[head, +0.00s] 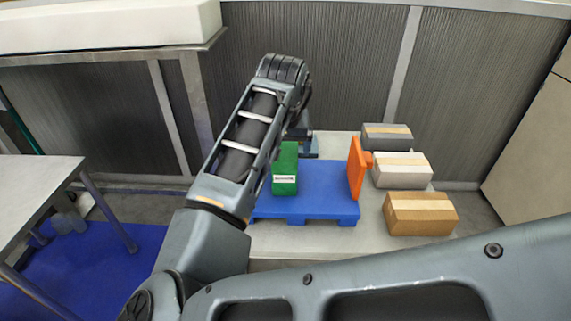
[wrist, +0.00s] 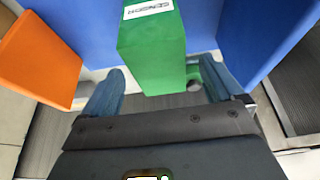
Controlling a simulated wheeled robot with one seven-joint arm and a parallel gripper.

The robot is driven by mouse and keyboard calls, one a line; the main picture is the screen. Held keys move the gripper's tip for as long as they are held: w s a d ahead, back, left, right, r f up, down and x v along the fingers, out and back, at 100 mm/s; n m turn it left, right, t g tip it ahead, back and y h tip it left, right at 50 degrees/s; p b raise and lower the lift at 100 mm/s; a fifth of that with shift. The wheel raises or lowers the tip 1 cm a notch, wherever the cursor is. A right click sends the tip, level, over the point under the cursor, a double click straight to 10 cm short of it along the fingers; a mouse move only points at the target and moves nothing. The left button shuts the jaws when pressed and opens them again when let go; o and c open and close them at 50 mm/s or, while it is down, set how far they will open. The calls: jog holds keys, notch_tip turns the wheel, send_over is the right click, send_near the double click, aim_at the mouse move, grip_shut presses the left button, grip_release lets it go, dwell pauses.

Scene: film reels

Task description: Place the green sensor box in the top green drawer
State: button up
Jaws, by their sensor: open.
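The green sensor box (head: 285,180), with a white label, sits on the blue pallet-like platform (head: 335,193) in the head view. In the wrist view the sensor box (wrist: 152,45) shows its SENSOR label at the top. My gripper (wrist: 161,72) is open, with one finger on each side of the box's near end. I cannot tell whether either finger touches it. In the head view my gripper (head: 301,140) is at the far side of the box, partly hidden by my arm. No green drawer can be made out.
An orange block (head: 356,167) stands at the platform's right edge. Grey (head: 386,137), white (head: 402,170) and brown (head: 420,213) boxes lie right of it on the pale surface. A table (head: 35,190) stands at left. A corrugated wall (head: 310,60) is behind.

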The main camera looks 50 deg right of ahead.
aim_at(285, 150)
jog(key=shift+x, duration=1.65)
jog(key=shift+f, duration=0.25)
jog(key=shift+s, duration=0.1)
jog(key=c, duration=1.3)
jog(key=shift+r, duration=0.25)
